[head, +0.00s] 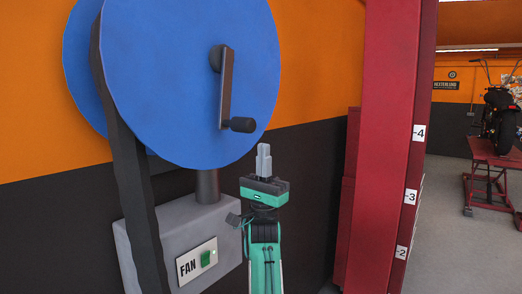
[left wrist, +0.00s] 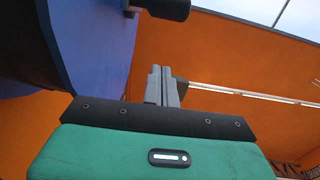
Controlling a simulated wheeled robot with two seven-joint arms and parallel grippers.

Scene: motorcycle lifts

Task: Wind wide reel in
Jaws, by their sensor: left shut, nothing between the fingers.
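The wide reel (head: 170,80) is a pair of large blue discs with a dark hose or strap (head: 125,170) hanging down between them. A grey crank arm (head: 225,88) on its face ends in a dark handle knob (head: 242,125) at the lower right. My left gripper (head: 264,158) points up, shut and empty, below and right of the knob and apart from it. In the left wrist view the closed fingers (left wrist: 162,85) stand beside the blue disc (left wrist: 90,45), with the dark knob (left wrist: 165,8) above them. My right gripper is in neither view.
Below the reel is a grey box (head: 135,235) with a FAN label and a green switch (head: 206,258). A red post (head: 385,130) with number tags stands to the right. Beyond it a motorcycle (head: 500,115) sits on a red lift (head: 490,150).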

